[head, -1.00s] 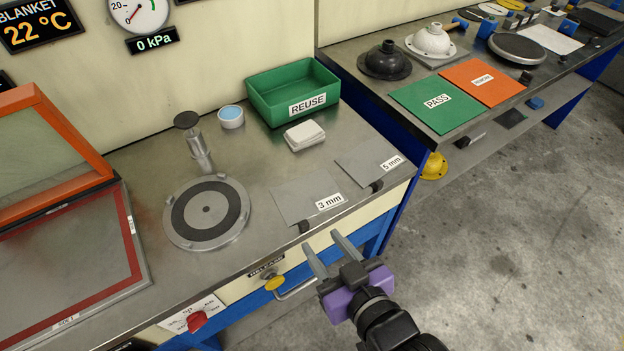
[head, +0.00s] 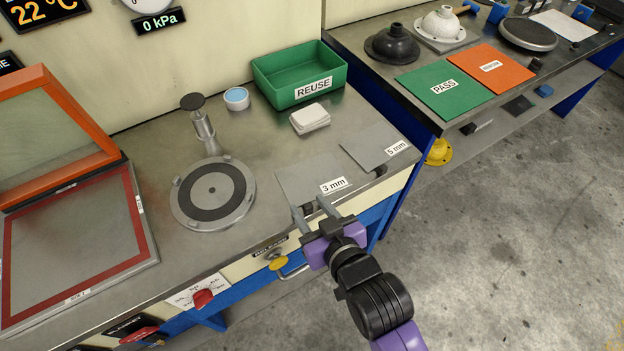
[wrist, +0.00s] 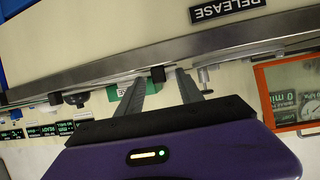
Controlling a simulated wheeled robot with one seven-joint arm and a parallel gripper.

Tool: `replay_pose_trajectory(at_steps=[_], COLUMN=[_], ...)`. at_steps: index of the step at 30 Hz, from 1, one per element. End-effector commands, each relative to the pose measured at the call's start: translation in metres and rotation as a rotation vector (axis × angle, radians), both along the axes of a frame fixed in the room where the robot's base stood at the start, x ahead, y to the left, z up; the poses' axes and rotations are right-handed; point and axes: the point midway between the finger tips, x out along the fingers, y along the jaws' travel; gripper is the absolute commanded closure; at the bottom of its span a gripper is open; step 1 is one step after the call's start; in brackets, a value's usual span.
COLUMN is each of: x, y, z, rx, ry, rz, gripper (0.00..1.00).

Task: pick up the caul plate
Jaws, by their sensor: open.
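Two thin grey plates lie flat on the steel bench, one labelled 3 mm (head: 304,181) and one labelled 5 mm (head: 368,148). Each has a small dark tab at the bench's front edge. Neither is labelled as a caul plate. My gripper (head: 311,207) is open and empty at the front edge, by the 3 mm plate. Its fingers point towards that plate and stand on either side of its tab in the head view. In the wrist view a dark block (wrist: 158,74) shows between the fingertips; I cannot tell whether they touch it.
A round plate with a dark ring (head: 230,212) sits left of the plates. White pads (head: 310,118) and a green REUSE bin (head: 262,78) stand behind. A yellow RELEASE knob (head: 278,264) and a metal handle (head: 296,272) are on the bench front, left of my gripper.

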Motion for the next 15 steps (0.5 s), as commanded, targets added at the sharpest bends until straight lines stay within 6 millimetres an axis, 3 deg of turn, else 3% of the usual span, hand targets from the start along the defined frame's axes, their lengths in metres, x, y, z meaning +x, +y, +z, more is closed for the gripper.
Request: replay_pose_trajectory(at_steps=[2, 8, 15], x=[-0.0001, -0.0003, -0.0003], y=[-0.0002, -0.0003, -0.0002], z=[0.0, 0.0001, 0.0007], rx=[0.0, 0.0, 0.0], ry=[0.0, 0.0, -0.001], rz=[0.0, 0.0, 0.0], gripper=[0.58, 0.98, 1.0])
